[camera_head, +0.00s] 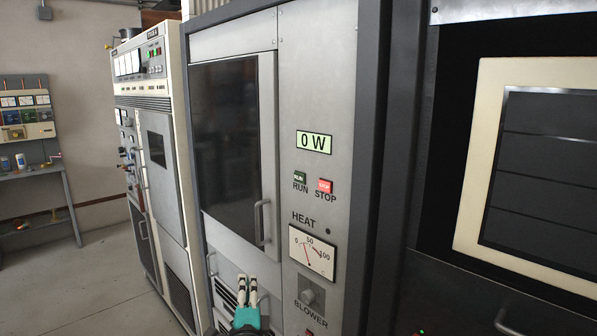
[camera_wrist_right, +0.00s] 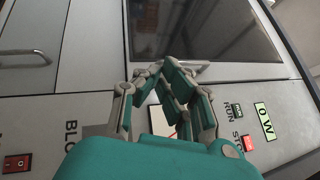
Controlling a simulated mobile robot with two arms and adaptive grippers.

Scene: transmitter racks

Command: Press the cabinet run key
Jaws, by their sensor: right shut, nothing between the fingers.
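In the right wrist view the run key (camera_wrist_right: 237,110) and stop key (camera_wrist_right: 247,142) show to the right of the fingers. My right gripper (camera_head: 247,280) is shut and empty, low in front of the cabinet door and well below and left of the run key. Its fingers (camera_wrist_right: 178,68) show together in the wrist view. My left gripper is not in view.
A door handle (camera_head: 262,222) stands out beside the dark window (camera_head: 225,140). Another rack (camera_head: 155,150) stands left; a black cabinet with a cream-framed panel (camera_head: 470,170) stands right. Floor is clear at left.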

